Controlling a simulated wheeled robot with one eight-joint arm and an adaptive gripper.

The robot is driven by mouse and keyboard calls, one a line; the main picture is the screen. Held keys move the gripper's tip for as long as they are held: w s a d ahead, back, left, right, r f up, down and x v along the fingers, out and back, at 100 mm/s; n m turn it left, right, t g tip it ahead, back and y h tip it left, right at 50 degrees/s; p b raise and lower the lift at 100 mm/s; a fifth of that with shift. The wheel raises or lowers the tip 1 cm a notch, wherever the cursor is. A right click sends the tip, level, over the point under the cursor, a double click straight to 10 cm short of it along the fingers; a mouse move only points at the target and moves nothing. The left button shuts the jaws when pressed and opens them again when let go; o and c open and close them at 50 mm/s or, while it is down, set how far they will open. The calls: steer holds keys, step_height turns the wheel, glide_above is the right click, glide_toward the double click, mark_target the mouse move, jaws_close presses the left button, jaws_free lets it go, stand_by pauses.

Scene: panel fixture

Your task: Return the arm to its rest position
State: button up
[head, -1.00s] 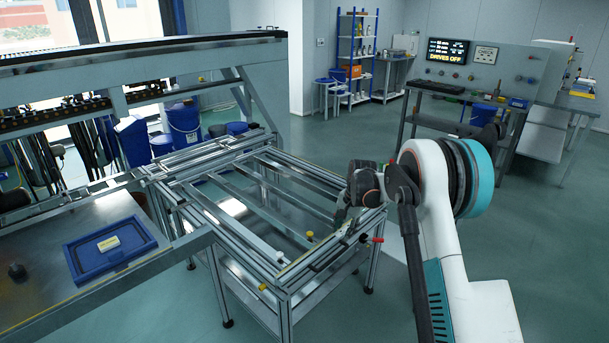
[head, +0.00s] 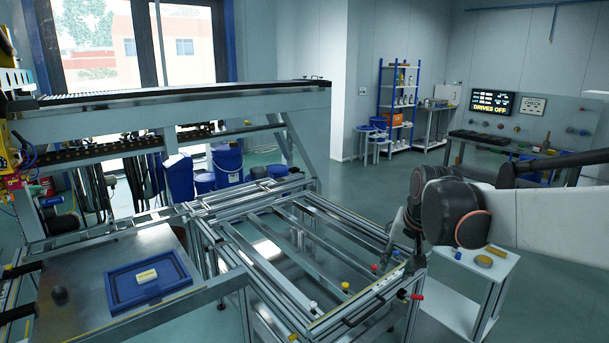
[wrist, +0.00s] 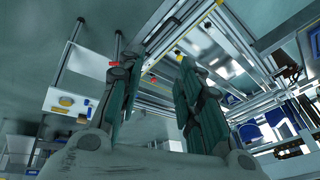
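My arm reaches in from the right edge of the head view, with a white link (head: 560,215) and a dark wrist joint (head: 455,212). My gripper hangs beyond that joint, near the right front corner of the metal frame fixture (head: 268,268), and is mostly hidden there. In the wrist view my gripper (wrist: 158,70) shows two dark fingers spread apart with nothing between them. The fixture lies beyond the fingers in that view. I cannot tell whether the gripper touches the frame.
A white cart (head: 460,300) with yellow items stands under my arm on the right. A blue tray (head: 120,292) lies on the table at left. Red and yellow knobs sit on the fixture's near corner. A console reading "DRIVES OFF" (head: 494,103) is at the back right.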

steer(key=s+a+f+n+t, duration=0.1)
steer(key=s+n, duration=0.1)
steer(key=s, duration=1)
steer(key=s+n+t, duration=0.1)
steer(key=s+n, duration=0.2)
steer(key=s, duration=0.9)
steer(key=shift+s+a+f+t, duration=0.35)
steer(key=shift+s+t, duration=0.05)
